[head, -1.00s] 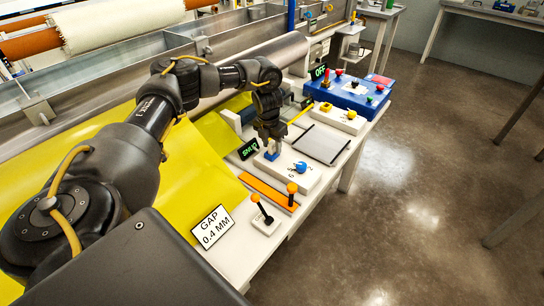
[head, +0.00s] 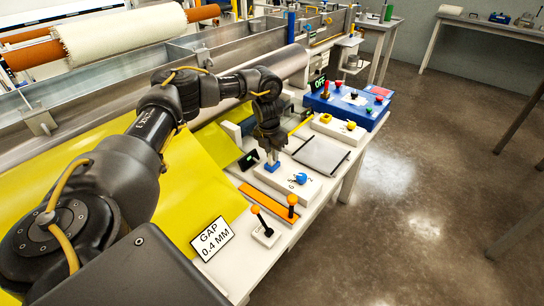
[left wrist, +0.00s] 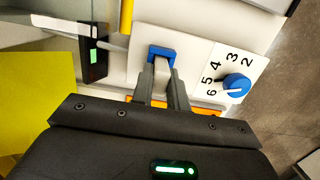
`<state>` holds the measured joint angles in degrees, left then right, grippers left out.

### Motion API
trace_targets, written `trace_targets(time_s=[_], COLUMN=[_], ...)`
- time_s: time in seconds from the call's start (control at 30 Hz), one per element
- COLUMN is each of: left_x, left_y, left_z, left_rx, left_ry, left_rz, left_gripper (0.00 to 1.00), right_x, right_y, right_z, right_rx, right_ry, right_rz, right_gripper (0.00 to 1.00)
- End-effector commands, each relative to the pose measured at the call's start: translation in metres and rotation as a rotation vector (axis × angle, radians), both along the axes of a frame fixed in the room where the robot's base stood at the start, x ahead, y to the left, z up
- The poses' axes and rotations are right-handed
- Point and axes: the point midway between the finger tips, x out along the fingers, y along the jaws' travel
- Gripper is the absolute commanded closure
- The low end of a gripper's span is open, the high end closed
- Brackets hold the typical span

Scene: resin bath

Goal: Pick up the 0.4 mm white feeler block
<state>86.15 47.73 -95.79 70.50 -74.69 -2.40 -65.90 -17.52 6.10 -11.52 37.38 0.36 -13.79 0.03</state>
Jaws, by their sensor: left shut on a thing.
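My left gripper (head: 271,154) points down over the white panel with the blue dial. In the left wrist view its fingers (left wrist: 162,88) are close together on a small pale piece (left wrist: 162,66), which looks like the white feeler block; its thickness mark is not readable. A blue U-shaped piece (left wrist: 162,51) surrounds the end of the pale piece on the panel. The blue piece also shows just under the fingertips in the head view (head: 272,167). I cannot tell whether the block is clear of it. My right gripper is not in view.
The blue dial (head: 301,178) is right beside the gripper. A small black display (head: 249,159) stands to its left. An orange strip (head: 268,203), two orange-topped levers and a gap sign (head: 212,237) lie nearer. A grey plate (head: 321,154) and blue control box (head: 347,103) are beyond.

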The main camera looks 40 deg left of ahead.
Motion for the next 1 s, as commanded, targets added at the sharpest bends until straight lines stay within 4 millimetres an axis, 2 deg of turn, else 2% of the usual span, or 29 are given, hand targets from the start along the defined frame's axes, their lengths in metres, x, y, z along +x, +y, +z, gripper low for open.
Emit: trace_targets(time_s=[0.17, 0.27, 0.43, 0.7, 1.0], left_x=[0.0, -0.01, -0.028, -0.062, -0.078], left_y=[-0.001, -0.015, -0.042, -0.092, -0.115], left_z=[0.026, 0.044, 0.09, 0.111, 0.121], left_rx=[-0.001, -0.002, 0.002, 0.001, 0.0], left_ry=[-0.004, -0.004, -0.006, -0.003, 0.0], left_rz=[-0.002, -0.007, -0.01, -0.007, -0.002], left_gripper=[1.0, 1.0, 1.0, 1.0, 1.0], right_x=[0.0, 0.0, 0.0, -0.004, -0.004], right_y=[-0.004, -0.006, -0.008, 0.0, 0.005], right_z=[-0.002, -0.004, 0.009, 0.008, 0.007], right_rx=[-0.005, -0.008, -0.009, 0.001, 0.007], right_ry=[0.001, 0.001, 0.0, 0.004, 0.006], right_rz=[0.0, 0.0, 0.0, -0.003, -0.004], right_gripper=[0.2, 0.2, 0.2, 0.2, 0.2])
